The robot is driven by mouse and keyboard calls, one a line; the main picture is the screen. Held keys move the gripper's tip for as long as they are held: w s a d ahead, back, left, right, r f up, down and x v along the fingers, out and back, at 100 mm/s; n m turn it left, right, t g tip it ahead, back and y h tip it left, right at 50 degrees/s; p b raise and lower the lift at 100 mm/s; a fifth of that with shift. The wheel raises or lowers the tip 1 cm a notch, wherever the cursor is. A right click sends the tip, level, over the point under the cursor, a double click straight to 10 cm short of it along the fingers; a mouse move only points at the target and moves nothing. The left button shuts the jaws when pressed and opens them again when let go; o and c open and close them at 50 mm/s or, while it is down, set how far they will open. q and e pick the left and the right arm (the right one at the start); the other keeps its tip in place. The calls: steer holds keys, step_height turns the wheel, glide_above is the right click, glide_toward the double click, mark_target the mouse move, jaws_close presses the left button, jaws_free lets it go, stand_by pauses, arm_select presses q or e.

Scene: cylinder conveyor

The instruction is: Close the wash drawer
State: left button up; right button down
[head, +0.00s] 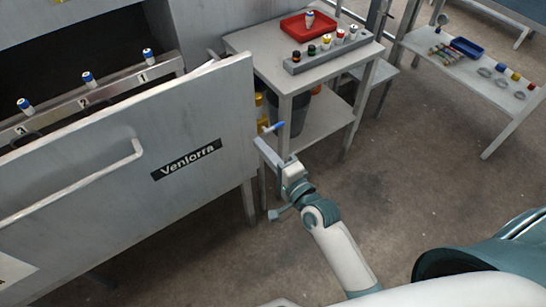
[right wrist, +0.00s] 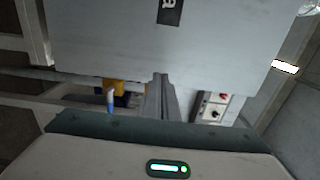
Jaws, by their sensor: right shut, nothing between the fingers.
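The wash drawer (head: 110,165) stands pulled out from the grey machine at the left of the head view. Its wide grey front bears a "Venlorra" label and a pale bar handle (head: 85,182). Behind the front, a rack (head: 110,92) with several blue-capped white cylinders shows. My right gripper (head: 266,150) is shut and empty, close to the right edge of the drawer front; I cannot tell whether it touches. In the right wrist view its closed fingers (right wrist: 161,97) point at the grey front panel (right wrist: 150,50). My left gripper is out of view.
A grey side table (head: 245,42) with a red tray (head: 308,24) and a rack of small bottles stands behind the gripper. A blue-tipped part (head: 274,127) is close to the fingers. Another bench (head: 480,70) stands far right. The floor (head: 420,190) between is clear.

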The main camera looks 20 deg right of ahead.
mark_target(247, 130)
steer(key=x, duration=0.3)
steer(key=shift+w+a, duration=0.1)
steer(key=shift+w, duration=0.2)
steer(key=shift+w+a, duration=0.1)
steer(key=shift+w, duration=0.3)
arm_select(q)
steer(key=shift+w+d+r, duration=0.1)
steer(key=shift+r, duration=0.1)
arm_select(e)
steer(key=shift+w, duration=0.1)
